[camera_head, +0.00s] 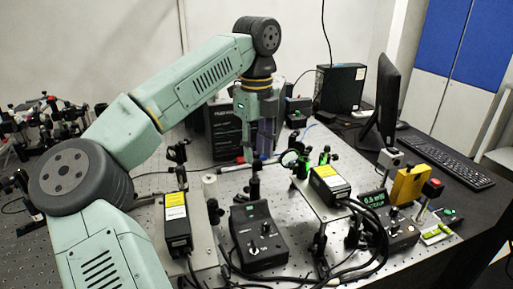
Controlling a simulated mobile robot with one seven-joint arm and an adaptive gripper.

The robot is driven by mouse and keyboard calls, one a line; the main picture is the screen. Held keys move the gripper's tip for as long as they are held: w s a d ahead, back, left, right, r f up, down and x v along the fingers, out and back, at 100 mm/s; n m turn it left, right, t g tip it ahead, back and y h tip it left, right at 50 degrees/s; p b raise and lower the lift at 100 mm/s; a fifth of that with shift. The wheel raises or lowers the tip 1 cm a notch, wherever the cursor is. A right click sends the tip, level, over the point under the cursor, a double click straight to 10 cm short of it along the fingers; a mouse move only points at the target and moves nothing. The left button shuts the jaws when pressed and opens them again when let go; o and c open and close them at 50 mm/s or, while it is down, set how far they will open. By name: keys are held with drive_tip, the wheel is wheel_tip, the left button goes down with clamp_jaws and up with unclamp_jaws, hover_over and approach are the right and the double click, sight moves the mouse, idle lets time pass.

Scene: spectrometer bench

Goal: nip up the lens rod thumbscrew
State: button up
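My arm reaches from the lower left over the bench and its wrist bends down near the middle. My gripper (262,140) points downward there, behind the front row of parts. Its fingers are small and partly lost against the dark parts behind, so whether they are open is unclear. A round greenish lens (289,158) in a dark ring stands just right of and below the gripper, with green-and-black mounts beside it. A dark post (255,186) stands below the gripper. The thumbscrew on the lens rod is too small to make out.
Two black boxes with yellow labels stand left (177,222) and right (329,184). A black control box (258,236) with knobs sits between them in front. Cables loop at the front right. A monitor (384,105) and a keyboard (449,163) are at the right.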

clamp_jaws()
drive_tip(key=shift+m, duration=0.4)
drive_tip(key=m, duration=1.1)
drive_tip(key=shift+m, duration=0.4)
drive_tip(key=m, duration=1.3)
idle(0.6)
